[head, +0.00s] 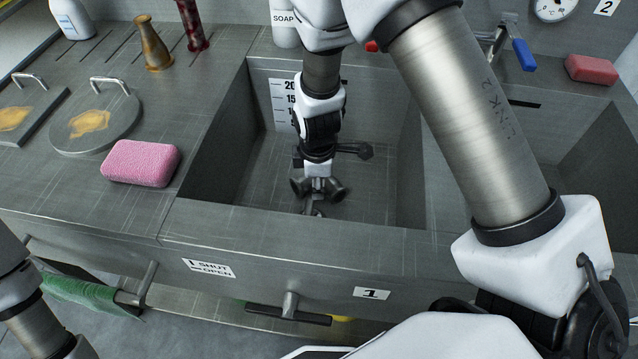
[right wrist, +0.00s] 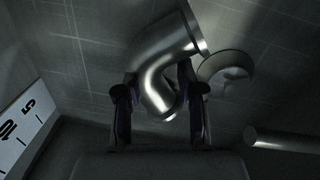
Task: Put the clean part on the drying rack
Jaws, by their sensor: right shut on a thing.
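My right gripper (head: 318,187) reaches down into the left sink basin (head: 385,185). In the right wrist view its fingers (right wrist: 157,97) are shut on a shiny bent metal pipe elbow (right wrist: 158,72), low over or at the basin floor; I cannot tell whether it touches. No stain shows on the elbow's visible side. In the head view the gripper mostly hides it. Only part of my left arm shows at the lower left; its gripper is out of the picture. I cannot make out a drying rack.
A soap bottle (head: 285,20) stands behind the basin. A red sponge (head: 590,68) lies at right. Basin walls surround my gripper.

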